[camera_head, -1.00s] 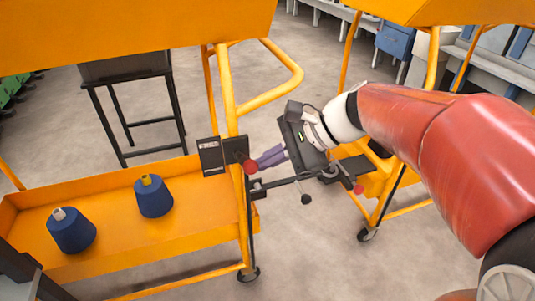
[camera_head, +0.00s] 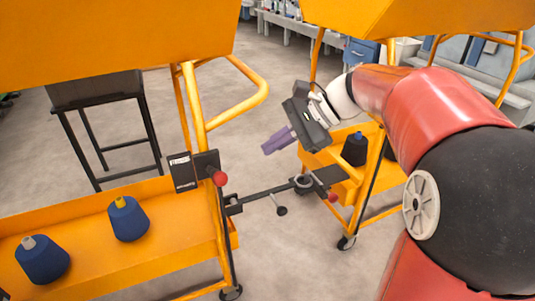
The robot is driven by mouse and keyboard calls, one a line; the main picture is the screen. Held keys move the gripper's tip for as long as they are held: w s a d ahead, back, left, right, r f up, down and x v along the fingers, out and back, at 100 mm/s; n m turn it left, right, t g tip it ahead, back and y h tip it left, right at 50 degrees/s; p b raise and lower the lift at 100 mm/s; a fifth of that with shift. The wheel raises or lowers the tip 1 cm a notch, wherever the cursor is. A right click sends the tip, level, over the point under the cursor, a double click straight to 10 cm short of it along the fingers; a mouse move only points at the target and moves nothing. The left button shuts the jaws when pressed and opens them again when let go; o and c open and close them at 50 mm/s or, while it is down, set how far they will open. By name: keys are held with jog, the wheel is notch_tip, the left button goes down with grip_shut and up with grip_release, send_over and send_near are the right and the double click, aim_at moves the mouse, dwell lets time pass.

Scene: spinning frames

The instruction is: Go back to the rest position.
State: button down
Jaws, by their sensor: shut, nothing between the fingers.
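My gripper (camera_head: 268,147) is in the middle of the view, at the end of my red arm. Its purple fingers are together with nothing between them and point to the lower left. It hangs in the air above the black bar (camera_head: 260,194) that spans the gap between the two orange carts. It appears clear of the left cart's frame and of the bar.
The left orange cart (camera_head: 185,254) holds two blue yarn cones (camera_head: 128,218) (camera_head: 42,260). A right orange cart (camera_head: 313,159) holds a dark cone (camera_head: 355,149). Red knobs (camera_head: 219,178) (camera_head: 332,198) sit near the bar's ends. A black stand (camera_head: 107,96) is behind. Grey floor (camera_head: 300,265) lies open between the carts.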

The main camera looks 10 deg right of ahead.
dwell(0.3)
jog(key=s+d+f+n+t+h, duration=0.2)
jog(key=s+d+f+n+h, duration=0.1)
jog(key=s, duration=0.6)
jog(key=s+d+f+n+t+h, duration=0.2)
jog(key=s+f+n+h, duration=0.4)
jog(key=s+n, duration=0.3)
jog(key=shift+s+d+h, duration=0.3)
jog(key=shift+d+h, duration=0.2)
jog(key=shift+d, duration=0.05)
jog(key=shift+f, duration=0.1)
